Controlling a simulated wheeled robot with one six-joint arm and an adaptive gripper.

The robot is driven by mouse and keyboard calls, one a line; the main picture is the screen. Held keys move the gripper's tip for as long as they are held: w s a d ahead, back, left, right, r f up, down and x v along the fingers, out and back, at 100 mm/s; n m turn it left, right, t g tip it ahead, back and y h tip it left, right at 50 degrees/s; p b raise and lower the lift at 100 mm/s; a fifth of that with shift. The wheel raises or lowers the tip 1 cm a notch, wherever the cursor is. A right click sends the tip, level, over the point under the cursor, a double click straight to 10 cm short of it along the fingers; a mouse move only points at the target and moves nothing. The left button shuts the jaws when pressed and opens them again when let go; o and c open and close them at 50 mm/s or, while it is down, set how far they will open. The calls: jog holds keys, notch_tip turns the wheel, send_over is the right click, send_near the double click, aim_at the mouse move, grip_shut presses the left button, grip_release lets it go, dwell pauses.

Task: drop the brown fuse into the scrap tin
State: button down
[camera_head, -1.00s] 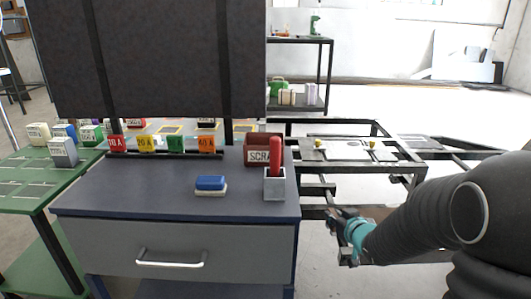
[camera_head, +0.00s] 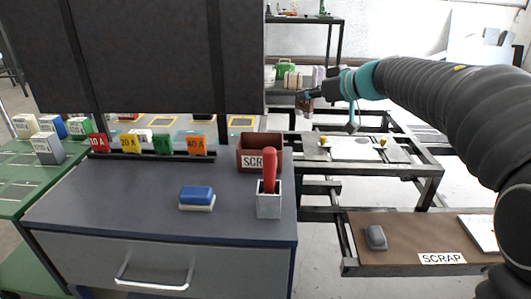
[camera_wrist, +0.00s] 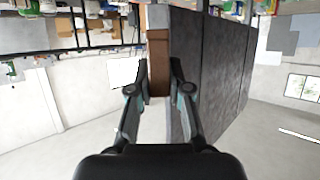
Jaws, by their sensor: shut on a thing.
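My gripper (camera_head: 328,104) is raised at the upper middle right of the head view, above the metal frames and behind the workbench. In the wrist view my gripper (camera_wrist: 158,88) is shut on the brown fuse (camera_wrist: 157,68), which sits between the fingertips. The fuse (camera_head: 304,103) shows small at the gripper in the head view. The scrap tin (camera_head: 246,158) is an open dark red box with a SCRAP label at the back right of the workbench. My gripper is up and to the right of it in the picture, apart from it. Its inside is mostly hidden.
A grey holder (camera_head: 269,206) with a red-handled tool stands just in front of the tin. A blue eraser (camera_head: 197,196) lies on the bench. Coloured labelled fuses (camera_head: 162,145) line the back. A brown board (camera_head: 400,235) at right bears another SCRAP label and a grey piece.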

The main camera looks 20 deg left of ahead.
jog(key=shift+a+r, duration=0.2)
jog(key=shift+a, duration=0.05)
jog(key=s+a+f+b, duration=0.1)
jog(key=a+f, duration=0.2)
jog(key=s+a+f, duration=0.2)
jog(key=a+f, duration=0.1)
jog(key=f, duration=0.1)
jog(key=s+a+f+b, duration=0.1)
jog(key=s+a+f, duration=0.1)
jog(key=a+f, duration=0.1)
jog(key=shift+s+a+f+b, duration=0.1)
jog(key=shift+a+f+b, duration=0.25)
jog(key=shift+a, duration=0.1)
jog(key=shift+f, duration=0.6)
jog(key=c, duration=1.1)
grip_release()
jog(key=shift+r, duration=0.1)
